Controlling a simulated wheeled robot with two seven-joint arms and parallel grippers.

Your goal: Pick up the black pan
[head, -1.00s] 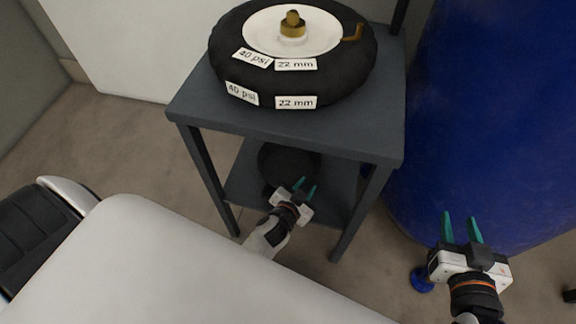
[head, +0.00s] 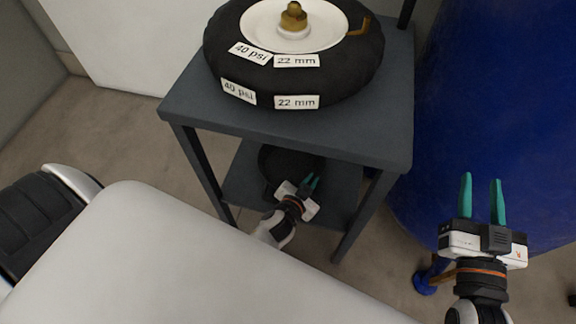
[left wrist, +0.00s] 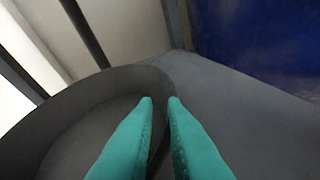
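The black pan (head: 279,166) lies on the lower shelf, partly hidden under the table top and behind my left gripper. In the left wrist view the round pan (left wrist: 98,88) fills the left and middle, its inside showing. My left gripper (head: 311,183) is at the pan's near right side. In the left wrist view its teal fingers (left wrist: 160,102) are close together with the pan's curved wall running between them, and they appear shut on it. My right gripper (head: 481,182) is open and empty, to the right of the table.
The dark grey table (head: 290,128) has a lower shelf (head: 341,190) and legs close around my left arm. A black tyre-like ring (head: 345,80) with labels sits on top. A large blue barrel (head: 490,110) stands at right, behind my right gripper.

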